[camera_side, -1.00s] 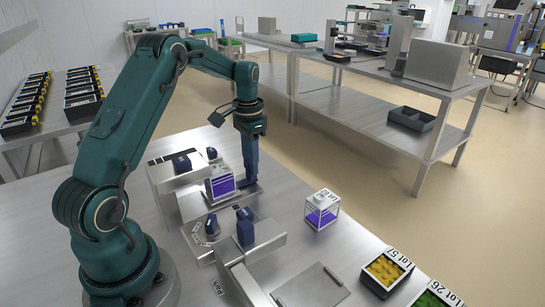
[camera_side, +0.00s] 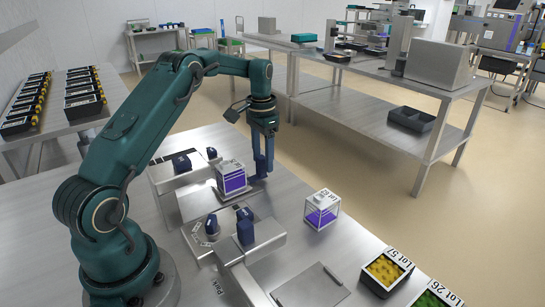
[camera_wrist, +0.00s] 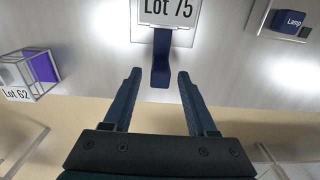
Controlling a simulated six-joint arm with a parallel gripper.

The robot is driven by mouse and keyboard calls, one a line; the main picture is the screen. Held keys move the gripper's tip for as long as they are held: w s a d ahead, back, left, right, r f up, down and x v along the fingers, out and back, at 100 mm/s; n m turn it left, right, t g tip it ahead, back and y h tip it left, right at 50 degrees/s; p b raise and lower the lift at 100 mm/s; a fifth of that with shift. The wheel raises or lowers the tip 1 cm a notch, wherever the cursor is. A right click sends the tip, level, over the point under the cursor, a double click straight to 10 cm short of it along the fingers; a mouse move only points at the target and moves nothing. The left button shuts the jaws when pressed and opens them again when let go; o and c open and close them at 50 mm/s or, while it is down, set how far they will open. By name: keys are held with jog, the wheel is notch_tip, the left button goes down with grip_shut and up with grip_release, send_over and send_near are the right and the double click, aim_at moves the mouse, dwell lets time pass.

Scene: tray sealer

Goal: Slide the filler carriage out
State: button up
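The filler carriage holds a clear box with purple contents (camera_side: 233,179), which stands on a flat metal plate between the machine's metal blocks. In the wrist view the box's white top reads Lot 75 (camera_wrist: 166,10). A dark blue handle (camera_wrist: 161,68) sticks out from the carriage towards me. My gripper (camera_wrist: 160,74) is open, with the handle's end between its two fingertips and a gap on each side. In the side view my gripper (camera_side: 263,176) points down at the outer end of the carriage, beside the box; the handle is hidden there.
A second box, Lot 62 (camera_side: 322,210), stands on the bench to the right, and shows at left in the wrist view (camera_wrist: 38,72). Blue knobs (camera_side: 246,228) sit on the near block; a Lamp knob (camera_wrist: 288,21) is at upper right. A yellow-filled tray (camera_side: 386,272) lies at the bench edge.

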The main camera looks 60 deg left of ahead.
jog(key=shift+r, duration=2.6)
jog(key=shift+d, duration=0.15)
jog(key=s+d+r+m+t, duration=0.2)
jog(key=s+d+r+t, duration=0.3)
jog(key=d+r, duration=0.9)
jog(key=s+d+f+n, duration=0.1)
jog(key=s+d+f, duration=0.1)
jog(key=s, duration=0.5)
jog(key=s+d+f+n, duration=0.1)
jog(key=s+d+f, duration=0.2)
jog(key=s+f, duration=0.2)
jog(key=s, duration=0.3)
jog(key=shift+f+t, duration=0.25)
jog(key=shift+t, duration=0.05)
